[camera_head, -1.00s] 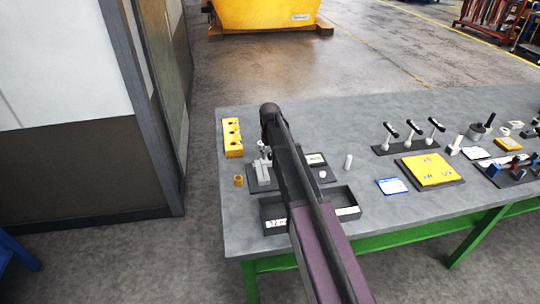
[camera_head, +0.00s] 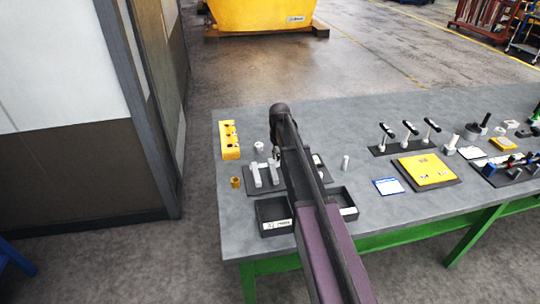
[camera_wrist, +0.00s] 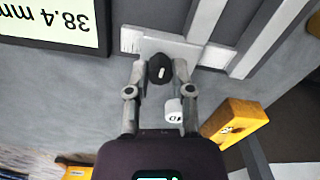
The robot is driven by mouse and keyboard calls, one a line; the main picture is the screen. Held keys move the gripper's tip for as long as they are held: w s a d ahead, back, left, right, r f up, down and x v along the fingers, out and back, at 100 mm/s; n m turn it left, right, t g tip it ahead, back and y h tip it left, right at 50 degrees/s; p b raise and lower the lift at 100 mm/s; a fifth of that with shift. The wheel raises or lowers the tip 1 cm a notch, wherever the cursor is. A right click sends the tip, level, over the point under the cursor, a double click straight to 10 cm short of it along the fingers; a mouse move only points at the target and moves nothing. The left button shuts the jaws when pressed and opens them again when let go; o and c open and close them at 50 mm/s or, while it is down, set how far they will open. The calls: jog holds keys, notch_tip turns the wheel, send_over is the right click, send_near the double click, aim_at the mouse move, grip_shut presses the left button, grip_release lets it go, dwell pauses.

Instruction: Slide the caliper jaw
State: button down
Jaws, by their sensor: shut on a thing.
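The caliper is a dark base plate (camera_head: 262,187) with two pale upright bars at the left of the bench. In the wrist view two pale jaw bars (camera_wrist: 204,18) and (camera_wrist: 268,38) run side by side, and a pale slide piece (camera_wrist: 188,50) joins the nearer one. A dark knob (camera_wrist: 160,68) stands at the slide piece. My gripper (camera_wrist: 160,72) is shut on this knob, one finger on each side. In the head view my arm hides much of the gripper and part of the caliper. A display (camera_wrist: 52,22) reads 38.4 mm, upside down.
A white labelled cylinder (camera_wrist: 174,110) is close by the fingers. A yellow block with holes (camera_head: 230,140) and a brass piece (camera_head: 236,183) stand left. Black trays (camera_head: 262,222) lie in front. A white peg (camera_head: 345,162) and yellow board (camera_head: 426,171) are right.

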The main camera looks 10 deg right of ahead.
jog(key=shift+d, duration=0.6)
jog(key=shift+c, duration=2.4)
grip_release()
jog(key=shift+a, duration=0.15)
